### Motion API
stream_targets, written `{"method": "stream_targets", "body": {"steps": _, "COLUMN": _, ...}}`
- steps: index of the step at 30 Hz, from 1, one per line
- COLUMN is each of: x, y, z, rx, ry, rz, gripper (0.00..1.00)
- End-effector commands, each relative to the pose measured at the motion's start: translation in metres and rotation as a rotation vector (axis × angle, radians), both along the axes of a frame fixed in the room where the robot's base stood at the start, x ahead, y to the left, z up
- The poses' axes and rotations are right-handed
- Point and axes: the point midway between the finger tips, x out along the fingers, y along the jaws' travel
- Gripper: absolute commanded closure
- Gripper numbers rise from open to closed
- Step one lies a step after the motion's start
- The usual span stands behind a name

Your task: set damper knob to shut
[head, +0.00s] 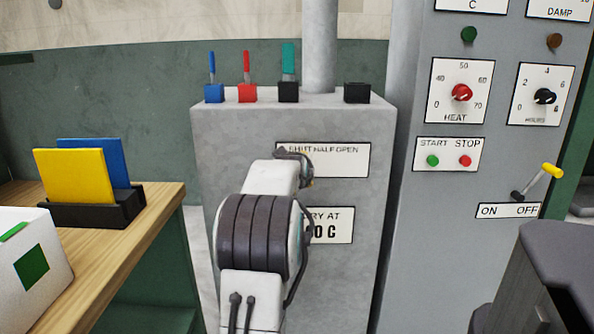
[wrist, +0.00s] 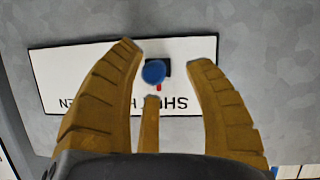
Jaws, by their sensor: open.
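The damper label (head: 340,161) on the front of the grey cabinet reads SHUT, HALF, OPEN in the head view. My arm covers its left part. In the wrist view the label (wrist: 70,75) is upside down, with SHUT at the right. A blue round knob (wrist: 153,72) with a dark piece behind it stands on the label, and a small red mark shows just below it. My gripper (wrist: 162,58) is open, its yellow-brown fingers to the left, right and below the knob. Contact cannot be told. In the head view my gripper (head: 296,168) hides the knob.
Blue, red and green levers stand on the cabinet top (head: 325,100). At right a grey panel holds a red heat dial (head: 461,92), an hours dial (head: 545,96), start and stop buttons and a yellow-handled switch (head: 540,180). A wooden table (head: 125,225) stands at left.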

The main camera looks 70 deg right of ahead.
Motion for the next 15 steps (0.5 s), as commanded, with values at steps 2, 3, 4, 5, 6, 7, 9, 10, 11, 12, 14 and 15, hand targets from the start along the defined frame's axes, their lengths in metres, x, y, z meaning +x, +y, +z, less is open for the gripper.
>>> {"method": "stream_targets", "body": {"steps": 2, "x": -0.002, "y": 0.007, "z": 0.005, "rx": -0.003, "ry": -0.001, "rz": 0.0, "gripper": 0.53}}
{"method": "stream_targets", "body": {"steps": 3, "x": -0.003, "y": 0.011, "z": 0.006, "rx": -0.002, "ry": 0.0, "rz": -0.001, "gripper": 0.53}}
{"method": "stream_targets", "body": {"steps": 4, "x": -0.004, "y": 0.015, "z": 0.008, "rx": -0.003, "ry": -0.001, "rz": 0.0, "gripper": 0.53}}
{"method": "stream_targets", "body": {"steps": 5, "x": -0.005, "y": 0.019, "z": 0.009, "rx": -0.002, "ry": 0.0, "rz": -0.001, "gripper": 0.53}}
{"method": "stream_targets", "body": {"steps": 6, "x": -0.006, "y": 0.025, "z": 0.012, "rx": -0.004, "ry": -0.001, "rz": 0.0, "gripper": 0.53}}
{"method": "stream_targets", "body": {"steps": 7, "x": -0.007, "y": 0.029, "z": 0.014, "rx": -0.003, "ry": -0.001, "rz": 0.0, "gripper": 0.53}}
{"method": "stream_targets", "body": {"steps": 9, "x": -0.009, "y": 0.04, "z": 0.018, "rx": -0.003, "ry": -0.001, "rz": 0.001, "gripper": 0.53}}
{"method": "stream_targets", "body": {"steps": 10, "x": -0.01, "y": 0.045, "z": 0.02, "rx": -0.005, "ry": -0.002, "rz": 0.001, "gripper": 0.53}}
{"method": "stream_targets", "body": {"steps": 11, "x": -0.011, "y": 0.049, "z": 0.022, "rx": -0.004, "ry": -0.001, "rz": 0.001, "gripper": 0.53}}
{"method": "stream_targets", "body": {"steps": 12, "x": -0.013, "y": 0.055, "z": 0.025, "rx": -0.005, "ry": -0.002, "rz": 0.001, "gripper": 0.53}}
{"method": "stream_targets", "body": {"steps": 14, "x": -0.015, "y": 0.064, "z": 0.028, "rx": -0.005, "ry": -0.002, "rz": 0.001, "gripper": 0.53}}
{"method": "stream_targets", "body": {"steps": 15, "x": -0.016, "y": 0.069, "z": 0.03, "rx": -0.005, "ry": -0.002, "rz": 0.001, "gripper": 0.53}}
